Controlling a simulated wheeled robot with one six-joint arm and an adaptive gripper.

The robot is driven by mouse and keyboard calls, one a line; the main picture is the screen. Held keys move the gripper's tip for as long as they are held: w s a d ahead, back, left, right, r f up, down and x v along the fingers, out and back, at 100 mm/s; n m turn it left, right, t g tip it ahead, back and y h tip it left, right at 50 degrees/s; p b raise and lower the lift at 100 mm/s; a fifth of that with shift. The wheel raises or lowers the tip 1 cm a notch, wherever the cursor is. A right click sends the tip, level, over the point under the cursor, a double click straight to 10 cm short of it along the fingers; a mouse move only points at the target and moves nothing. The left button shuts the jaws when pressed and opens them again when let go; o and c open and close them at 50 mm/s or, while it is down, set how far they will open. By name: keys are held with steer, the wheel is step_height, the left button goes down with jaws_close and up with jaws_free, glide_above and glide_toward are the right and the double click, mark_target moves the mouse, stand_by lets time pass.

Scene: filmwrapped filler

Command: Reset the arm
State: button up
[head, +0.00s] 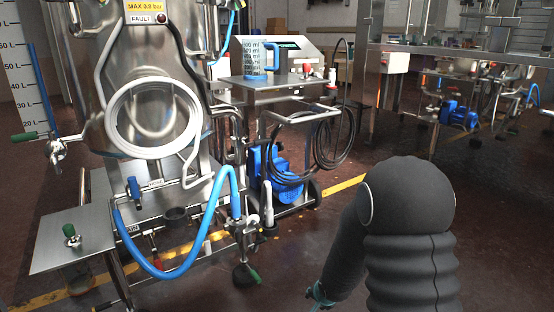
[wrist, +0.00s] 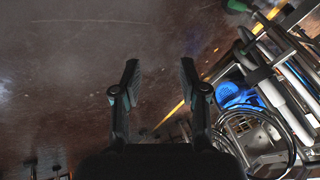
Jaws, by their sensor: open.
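My gripper (wrist: 158,78) shows in the wrist view with its two dark fingers spread apart. Nothing is between the fingers; dark floor shows behind them. In the head view my arm, in a dark padded cover, stands at the lower right and bends down to the left.
A steel tank (head: 150,60) with a blue hose (head: 190,250) stands at the left. A cart (head: 275,84) holds a measuring jug (head: 254,58) and a blue pump (head: 275,175) sits below. A steel table (head: 455,50) is behind. Red-brown floor (head: 420,135) lies clear between.

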steer(key=s+d+r+n+p, duration=0.2)
steer(key=s+r+n, duration=0.1)
steer(key=s+r, duration=1.1)
steer(key=s+d+r+n+p, duration=0.1)
steer(key=s+r+n, duration=0.3)
steer(key=s+r, duration=1)
step_height(320, 180, up, 6)
steer(key=shift+d+r+h+p, duration=0.1)
steer(key=shift+d+h+p, duration=0.3)
steer(key=shift+p, duration=0.5)
